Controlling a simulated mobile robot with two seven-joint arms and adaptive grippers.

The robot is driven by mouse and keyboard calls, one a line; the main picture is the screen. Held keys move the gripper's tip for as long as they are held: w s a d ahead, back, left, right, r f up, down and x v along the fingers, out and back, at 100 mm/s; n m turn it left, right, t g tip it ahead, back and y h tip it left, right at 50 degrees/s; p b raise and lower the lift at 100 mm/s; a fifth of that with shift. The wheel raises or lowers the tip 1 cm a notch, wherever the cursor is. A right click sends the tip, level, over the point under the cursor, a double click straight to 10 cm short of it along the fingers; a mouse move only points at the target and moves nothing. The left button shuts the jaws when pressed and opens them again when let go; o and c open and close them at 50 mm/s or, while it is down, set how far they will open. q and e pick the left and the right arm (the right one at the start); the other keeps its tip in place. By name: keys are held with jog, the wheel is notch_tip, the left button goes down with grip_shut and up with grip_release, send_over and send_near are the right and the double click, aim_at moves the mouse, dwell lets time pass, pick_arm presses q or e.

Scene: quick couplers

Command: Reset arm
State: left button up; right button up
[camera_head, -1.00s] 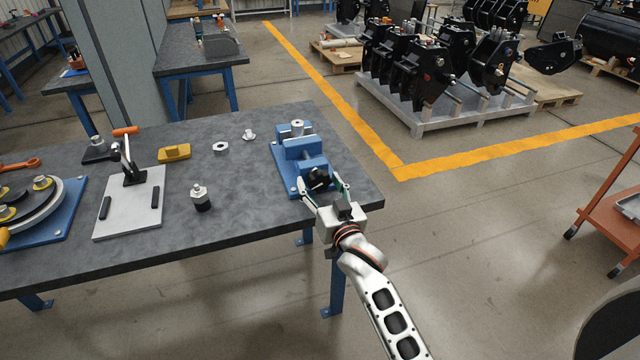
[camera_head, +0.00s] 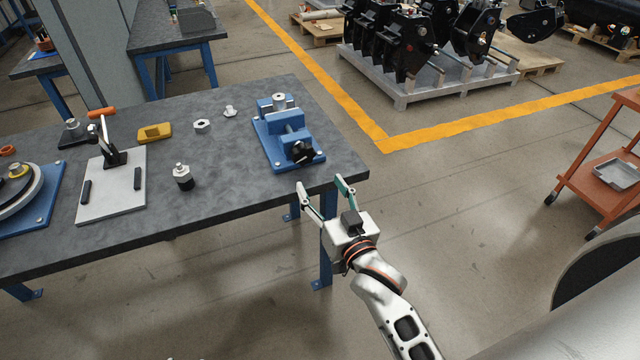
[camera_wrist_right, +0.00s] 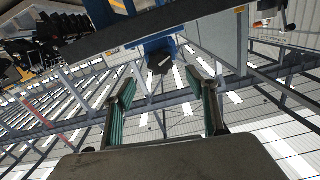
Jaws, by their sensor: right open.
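My right gripper (camera_head: 326,188) is open and empty, just off the front right edge of the grey workbench (camera_head: 225,205) in the head view. Its two fingers (camera_wrist_right: 165,110) stand apart in the right wrist view, with nothing between them. The blue vise (camera_head: 284,135) sits at the right end of the bench, a little beyond the fingertips and apart from them. Its black knob (camera_head: 302,151) faces the gripper. A metal cylinder (camera_head: 279,99) shows at the vise's far end. My left gripper is not in view.
On the bench are a toggle clamp on a plate (camera_head: 112,190), a black-and-silver coupler (camera_head: 183,176), a yellow block (camera_head: 155,133), a nut (camera_head: 202,125) and a round fixture (camera_head: 22,200). An orange cart (camera_head: 605,170) stands at the right. The floor between bench and cart is clear.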

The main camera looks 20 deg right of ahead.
dwell(0.3)
jog(key=s+f+n+g+y, duration=0.1)
jog(key=s+f+n+g, duration=0.1)
jog(key=s+f, duration=0.8)
jog(key=s+f+n+g+y, duration=0.1)
jog(key=s+f+n+g, duration=0.2)
jog(key=s+f, duration=0.7)
notch_tip(320, 180, down, 5)
jog(key=shift+r+g, duration=0.2)
jog(key=shift+g, duration=0.9)
jog(key=shift+w, duration=0.1)
